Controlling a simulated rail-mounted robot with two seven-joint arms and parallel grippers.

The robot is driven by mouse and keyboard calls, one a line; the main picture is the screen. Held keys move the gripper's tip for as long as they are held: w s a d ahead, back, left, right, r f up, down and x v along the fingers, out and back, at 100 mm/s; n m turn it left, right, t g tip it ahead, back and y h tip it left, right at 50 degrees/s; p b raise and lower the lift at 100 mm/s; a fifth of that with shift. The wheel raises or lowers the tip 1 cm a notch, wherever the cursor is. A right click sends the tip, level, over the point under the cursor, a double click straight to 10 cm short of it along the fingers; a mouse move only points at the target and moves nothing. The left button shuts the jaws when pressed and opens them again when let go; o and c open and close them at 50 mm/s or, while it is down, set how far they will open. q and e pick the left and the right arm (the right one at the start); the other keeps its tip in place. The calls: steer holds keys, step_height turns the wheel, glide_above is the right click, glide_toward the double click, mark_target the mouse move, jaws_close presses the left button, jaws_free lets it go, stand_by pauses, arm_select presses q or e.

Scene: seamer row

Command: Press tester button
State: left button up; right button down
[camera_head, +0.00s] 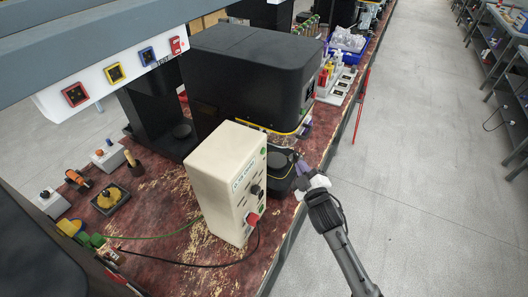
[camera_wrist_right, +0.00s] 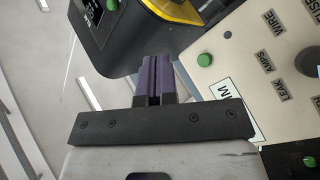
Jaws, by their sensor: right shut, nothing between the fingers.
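The tester is a cream box (camera_head: 222,170) standing on the worn red bench. Its front panel carries a black knob (camera_head: 256,190), a red button (camera_head: 252,219) and green buttons, one near the top (camera_head: 263,151). In the right wrist view the panel (camera_wrist_right: 245,70) is at the right, with a green button (camera_wrist_right: 205,60) near its corner. My right gripper (camera_head: 302,166) is beside the panel, at its right; its purple fingers (camera_wrist_right: 154,62) are shut, empty, and left of that green button. I cannot tell any contact. My left gripper is not in view.
Green and black leads (camera_head: 165,235) run along the bench (camera_head: 180,270). The floor (camera_head: 420,150) at the right is clear.

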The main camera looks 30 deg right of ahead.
mark_target(263, 151)
steer(key=shift+w, duration=0.1)
steer(key=w+a+b, duration=0.3)
steer(key=w+a, duration=0.1)
steer(key=w, duration=0.3)
steer(key=shift+w, duration=0.3)
stand_by(0.3)
steer(key=shift+a, duration=0.1)
stand_by(0.4)
stand_by(0.7)
stand_by(0.7)
steer(key=shift+w+a, duration=0.1)
steer(key=shift+w, duration=0.1)
